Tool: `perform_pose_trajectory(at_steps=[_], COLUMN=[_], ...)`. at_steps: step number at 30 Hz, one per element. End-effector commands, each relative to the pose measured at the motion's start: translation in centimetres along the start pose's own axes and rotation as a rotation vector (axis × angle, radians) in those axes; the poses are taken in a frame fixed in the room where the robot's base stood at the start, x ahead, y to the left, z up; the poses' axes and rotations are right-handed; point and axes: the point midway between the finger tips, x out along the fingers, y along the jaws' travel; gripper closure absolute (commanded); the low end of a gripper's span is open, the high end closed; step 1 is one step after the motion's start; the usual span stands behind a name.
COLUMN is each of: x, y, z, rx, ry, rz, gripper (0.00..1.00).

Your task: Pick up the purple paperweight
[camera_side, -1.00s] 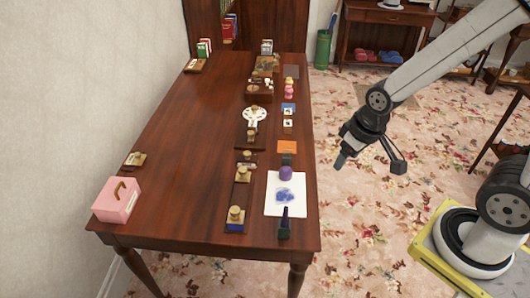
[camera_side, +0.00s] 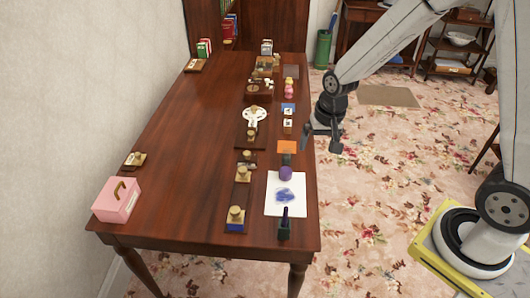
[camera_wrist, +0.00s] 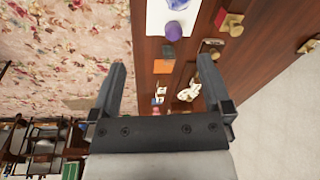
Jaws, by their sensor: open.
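The purple paperweight (camera_side: 285,173) is a small rounded piece at the top edge of a white sheet (camera_side: 271,208) on the wooden table (camera_side: 180,170). In the wrist view the purple paperweight (camera_wrist: 173,31) shows near the top, beyond the fingertips and on the lower edge of the sheet. My gripper (camera_side: 321,142) is open and empty at the table's right edge, up and to the right of the paperweight in the side view. In the wrist view my open gripper (camera_wrist: 162,62) has its two fingers wide apart, with nothing between them.
A dark block (camera_side: 286,160) and an orange square (camera_side: 287,147) lie just behind the paperweight. A dark upright stamp (camera_side: 284,226) stands in front of the sheet. Brass weights (camera_side: 236,216) stand left. A pink box (camera_side: 117,200) is far left. The table's left middle is clear.

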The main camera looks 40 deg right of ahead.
Motion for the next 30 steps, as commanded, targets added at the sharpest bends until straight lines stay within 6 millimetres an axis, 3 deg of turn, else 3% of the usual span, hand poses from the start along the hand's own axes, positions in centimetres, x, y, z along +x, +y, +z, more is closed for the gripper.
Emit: perform_pose_trajectory(at_steps=[15, 24, 30], x=[8.8, 14.1, 15.5], y=[-2.1, -2.2, -2.2], z=[-8.0, -10.6, -11.2], rx=[0.665, 0.993, 1.081], ry=[-0.109, -0.163, -0.176], rz=[0.031, 0.061, 0.070], gripper=[0.00, 0.00, 0.00])
